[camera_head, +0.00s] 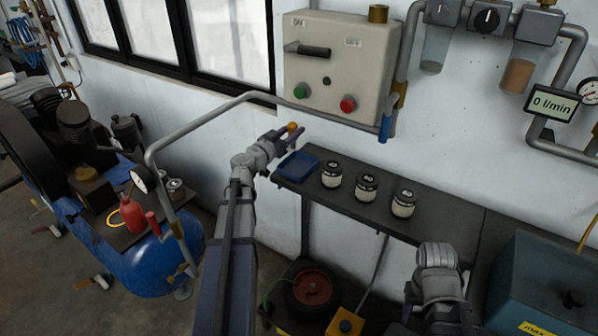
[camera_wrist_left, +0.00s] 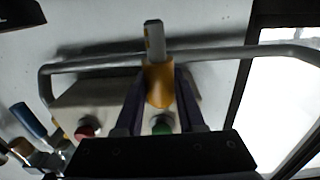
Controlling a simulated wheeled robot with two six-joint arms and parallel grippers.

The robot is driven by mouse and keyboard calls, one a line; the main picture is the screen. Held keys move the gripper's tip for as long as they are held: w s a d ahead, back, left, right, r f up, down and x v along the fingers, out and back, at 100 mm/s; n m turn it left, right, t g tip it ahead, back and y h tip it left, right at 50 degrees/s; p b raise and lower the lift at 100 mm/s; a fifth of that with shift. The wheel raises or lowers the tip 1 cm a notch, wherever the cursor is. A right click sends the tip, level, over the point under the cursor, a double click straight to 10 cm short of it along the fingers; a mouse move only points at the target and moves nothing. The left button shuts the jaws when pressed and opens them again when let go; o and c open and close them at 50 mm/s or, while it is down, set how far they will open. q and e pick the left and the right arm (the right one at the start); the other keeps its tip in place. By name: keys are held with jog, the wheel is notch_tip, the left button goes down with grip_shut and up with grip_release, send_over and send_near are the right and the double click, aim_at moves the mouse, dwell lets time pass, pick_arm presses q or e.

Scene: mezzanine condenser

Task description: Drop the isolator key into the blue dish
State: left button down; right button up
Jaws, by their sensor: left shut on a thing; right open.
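The isolator key shows in the left wrist view as an orange-yellow grip (camera_wrist_left: 159,86) with a pale grey shank pointing away from me. My left gripper (camera_wrist_left: 160,95) is shut on the grip, one dark finger on each side. In the head view the left gripper (camera_head: 292,137) holds the key (camera_head: 292,128) above and slightly left of the blue dish (camera_head: 298,165), apart from it. The dish is a shallow square tray at the left end of the dark shelf. No fingers of my right gripper can be made out; only the right arm shows at lower right.
Several lidded jars, the nearest (camera_head: 332,174), stand right of the dish on the shelf (camera_head: 423,230). A beige control box (camera_head: 335,70) hangs on the wall above. A grey pipe (camera_head: 205,115) runs behind my left gripper. A teal box (camera_head: 540,285) is at right.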

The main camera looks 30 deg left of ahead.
aim_at(293, 148)
pick_arm(q)
notch_tip(293, 148, down, 5)
jog(key=b, duration=0.4)
jog(key=shift+r, duration=0.1)
jog(key=shift+c, duration=2.2)
grip_release()
jog(key=s, duration=0.7)
jog(key=shift+s+a, duration=0.4)
